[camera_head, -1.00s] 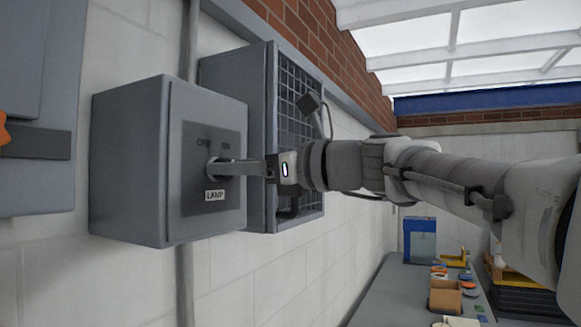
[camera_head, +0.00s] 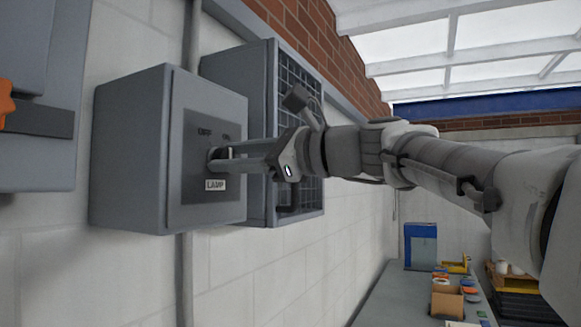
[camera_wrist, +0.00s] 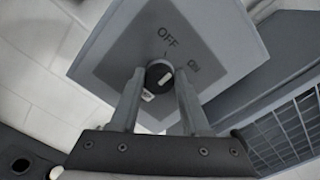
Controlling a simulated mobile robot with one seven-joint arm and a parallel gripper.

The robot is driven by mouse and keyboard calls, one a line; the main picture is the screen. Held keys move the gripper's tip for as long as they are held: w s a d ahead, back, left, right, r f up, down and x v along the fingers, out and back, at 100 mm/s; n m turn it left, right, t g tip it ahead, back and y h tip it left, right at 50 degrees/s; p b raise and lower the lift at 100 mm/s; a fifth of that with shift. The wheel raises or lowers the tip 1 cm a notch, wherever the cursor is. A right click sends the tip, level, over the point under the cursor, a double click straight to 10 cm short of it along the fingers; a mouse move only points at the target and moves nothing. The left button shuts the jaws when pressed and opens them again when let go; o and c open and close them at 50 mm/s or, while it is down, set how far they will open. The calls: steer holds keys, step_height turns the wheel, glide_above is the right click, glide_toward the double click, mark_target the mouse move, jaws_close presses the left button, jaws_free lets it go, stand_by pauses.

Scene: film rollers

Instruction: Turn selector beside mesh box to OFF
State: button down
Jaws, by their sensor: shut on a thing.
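The selector is a small dark round knob (camera_wrist: 159,76) with a white pointer mark, on the front of a grey box (camera_head: 135,150). In the wrist view, OFF is printed above the knob and ON to its upper right. The mark slants up and right, more toward ON than OFF. A LAMP label (camera_head: 215,184) sits below the knob. My gripper (camera_head: 218,160) reaches the knob from the front, one finger on each side, shut on it. In the head view the fingers hide most of the knob. The mesh box (camera_head: 262,70) stands just behind and right.
A grey cabinet with an orange handle (camera_head: 5,104) is at the far left. A bench (camera_head: 375,300) with a blue-and-grey box (camera_head: 420,245) and a cardboard box (camera_head: 446,298) lies below right.

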steer(key=n+b, duration=0.2)
steer(key=n, duration=0.3)
steer(key=shift+f+n+b, duration=0.15)
steer(key=shift+n+b, duration=0.15)
steer(key=shift+b, duration=0.05)
stand_by(0.3)
steer(key=shift+c, duration=1.9)
jaws_free()
steer(key=shift+s+d, duration=0.1)
steer(key=b+v, duration=0.2)
steer(key=v, duration=1.5)
steer(key=shift+s+d, duration=0.1)
